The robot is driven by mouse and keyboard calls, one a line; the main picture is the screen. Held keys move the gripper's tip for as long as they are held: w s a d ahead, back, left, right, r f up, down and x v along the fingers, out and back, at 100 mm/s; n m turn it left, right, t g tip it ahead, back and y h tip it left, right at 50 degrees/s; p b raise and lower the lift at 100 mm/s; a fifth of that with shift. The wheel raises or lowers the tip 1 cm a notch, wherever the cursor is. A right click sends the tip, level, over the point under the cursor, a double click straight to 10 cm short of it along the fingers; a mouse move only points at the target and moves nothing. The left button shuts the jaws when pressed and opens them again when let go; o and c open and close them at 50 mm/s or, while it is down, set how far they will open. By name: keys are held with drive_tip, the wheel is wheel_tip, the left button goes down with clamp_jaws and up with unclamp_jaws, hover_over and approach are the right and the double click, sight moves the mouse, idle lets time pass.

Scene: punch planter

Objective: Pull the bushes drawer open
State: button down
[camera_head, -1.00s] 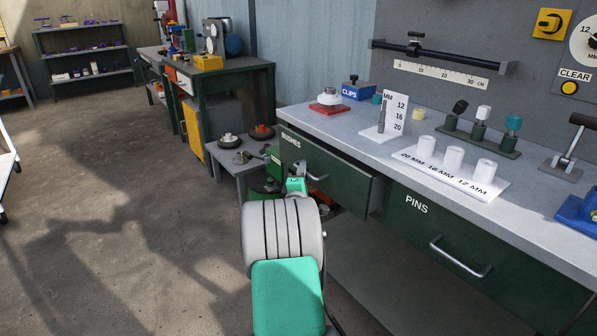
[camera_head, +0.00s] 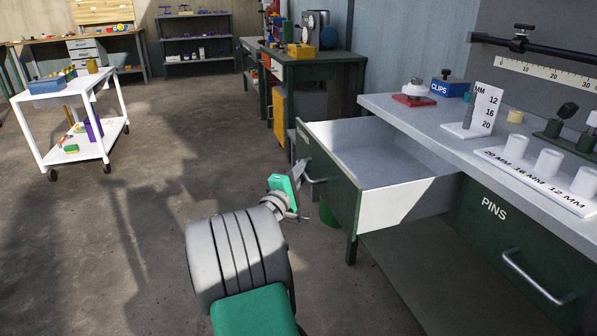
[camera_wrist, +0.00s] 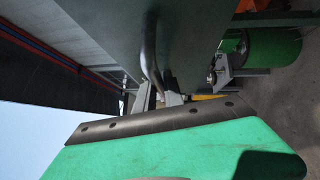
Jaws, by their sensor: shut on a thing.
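The bushes drawer (camera_head: 375,207) is pulled well out from under the left part of the bench. Its pale interior shows and looks empty. Its green front (camera_head: 326,172) faces left, and its label cannot be read from here. My gripper (camera_head: 304,178) is at the drawer's bar handle (camera_head: 316,181) and shut on it. In the wrist view the fingers (camera_wrist: 158,98) meet the curved metal handle (camera_wrist: 150,58) close to the green drawer front; the handle's far end is partly hidden.
The pins drawer (camera_head: 492,240) is shut at the right. On the benchtop (camera_head: 400,106) stand a blue clips box (camera_head: 449,88), a red-based part (camera_head: 414,97) and several white cylinders (camera_head: 548,163). A white cart (camera_head: 70,104) stands at the left. The floor between is clear.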

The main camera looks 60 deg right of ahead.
drive_tip(key=shift+f, duration=0.1)
drive_tip(key=c, duration=1.5)
unclamp_jaws()
drive_tip(key=shift+w+a, duration=0.1)
drive_tip(key=shift+o, duration=0.2)
drive_tip(key=a+p, duration=0.1)
drive_tip(key=a, duration=0.6)
drive_tip(key=shift+s+a+f, duration=0.35)
drive_tip(key=shift+f, duration=0.1)
drive_tip(key=shift+p, duration=0.3)
